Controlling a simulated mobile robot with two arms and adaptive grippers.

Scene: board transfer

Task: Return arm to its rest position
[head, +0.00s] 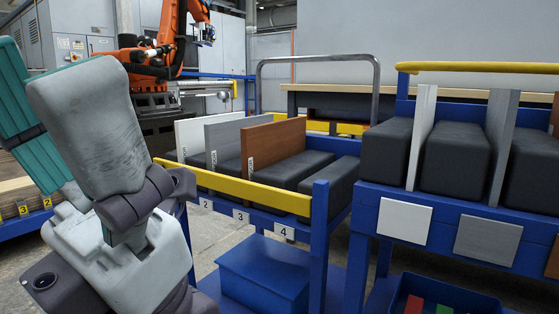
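My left arm (95,125) fills the left side of the head view, with its grey links bent and raised in front of the blue cart. No fingers of the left gripper show. My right arm and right gripper are not in view. A white board (196,133), a grey board (222,138) and a brown board (274,143) stand upright between black pads on the blue cart (319,240). The right rack (470,209) holds another white board (423,125), a grey board (499,120) and a brown board cut off at the right edge.
A yellow rail (240,191) runs along the cart's front, above labels 2, 3 and 4. A blue box (262,272) sits on the cart's lower shelf. A blue bin (450,295) with red and green items stands lower right. An orange robot arm (168,45) stands behind.

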